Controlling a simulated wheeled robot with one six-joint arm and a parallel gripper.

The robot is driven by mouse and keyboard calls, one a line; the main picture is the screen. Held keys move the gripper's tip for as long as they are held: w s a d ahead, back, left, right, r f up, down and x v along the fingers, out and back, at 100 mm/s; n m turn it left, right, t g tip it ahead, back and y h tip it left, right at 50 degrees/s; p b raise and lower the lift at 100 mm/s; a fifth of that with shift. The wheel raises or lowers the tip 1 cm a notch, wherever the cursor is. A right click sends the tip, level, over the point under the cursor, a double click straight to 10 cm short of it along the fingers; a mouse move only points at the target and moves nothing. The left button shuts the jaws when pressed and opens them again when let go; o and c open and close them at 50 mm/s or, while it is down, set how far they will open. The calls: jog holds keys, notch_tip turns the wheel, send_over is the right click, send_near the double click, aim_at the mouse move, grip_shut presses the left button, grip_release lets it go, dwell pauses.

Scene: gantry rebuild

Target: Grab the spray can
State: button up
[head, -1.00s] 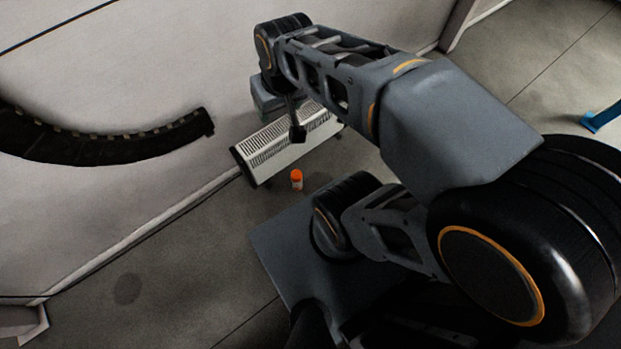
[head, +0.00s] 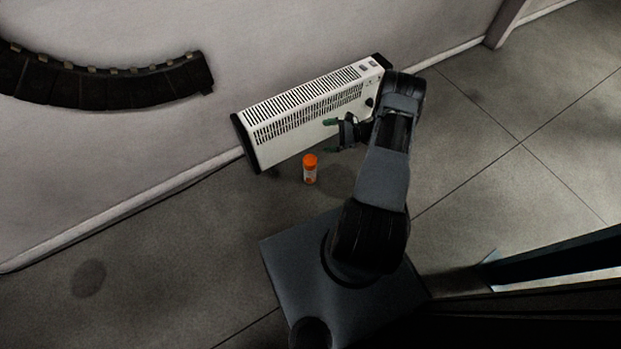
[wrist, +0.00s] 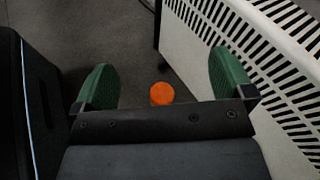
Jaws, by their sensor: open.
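My gripper (head: 332,136) is open and empty, up and to the right of the can in the head view, close to the heater's front. In the wrist view my gripper (wrist: 166,80) has its fingers wide apart, not touching the can.
The white slotted heater (head: 300,125) stands along the wall right behind the can and fills the right of the wrist view (wrist: 215,70). A dark curved segmented piece (head: 110,88) is on the wall at left. The floor left of the can is clear.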

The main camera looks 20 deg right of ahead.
aim_at(310, 162)
jog(key=s+d+f+m+t+h+b, duration=0.1)
jog(key=s+f+m+t+b, duration=0.25)
jog(key=f, duration=0.75)
jog(key=s+d+f+m+t+h+b, duration=0.2)
jog(key=f+m+t+b, duration=0.15)
jog(key=f, duration=0.75)
jog(key=shift+m, duration=0.5)
jog(key=shift+a+b+x, duration=0.2)
jog(key=shift+b+x, duration=1.2)
jog(key=shift+x, duration=5.35)
jog(key=shift+s, duration=0.15)
jog(key=c, duration=1.5)
jog(key=shift+r, duration=0.1)
